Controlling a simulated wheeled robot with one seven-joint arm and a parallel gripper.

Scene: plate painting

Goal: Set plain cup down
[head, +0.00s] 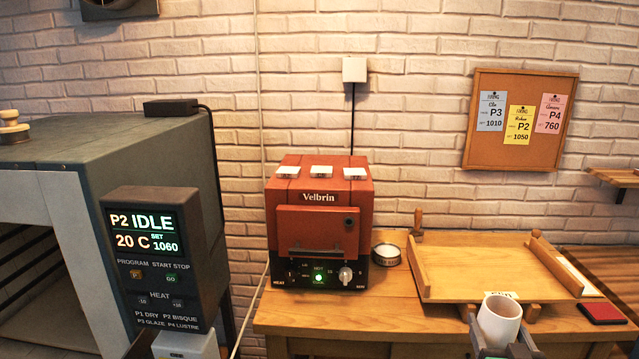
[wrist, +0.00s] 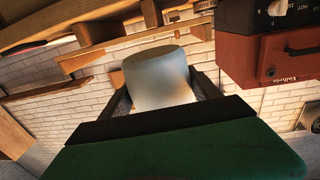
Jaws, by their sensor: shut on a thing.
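The plain white cup (head: 499,320) is in my gripper (head: 503,345) at the bottom right of the head view. The dark fingers are shut on the cup, one on each side. The cup's open mouth faces up toward the head camera and a little tilted. In the wrist view the cup (wrist: 158,78) fills the middle between the two fingers (wrist: 160,95). The cup shows in front of the table's front edge in the head view. How high it is above the table I cannot tell.
A wooden tray board (head: 480,268) with raised side rails lies on the wooden table (head: 385,312). A red Velbrin kiln (head: 319,222) and a small round tin (head: 386,254) stand to its left. A dark red pad (head: 602,312) lies at right. A grey kiln (head: 90,170) stands far left.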

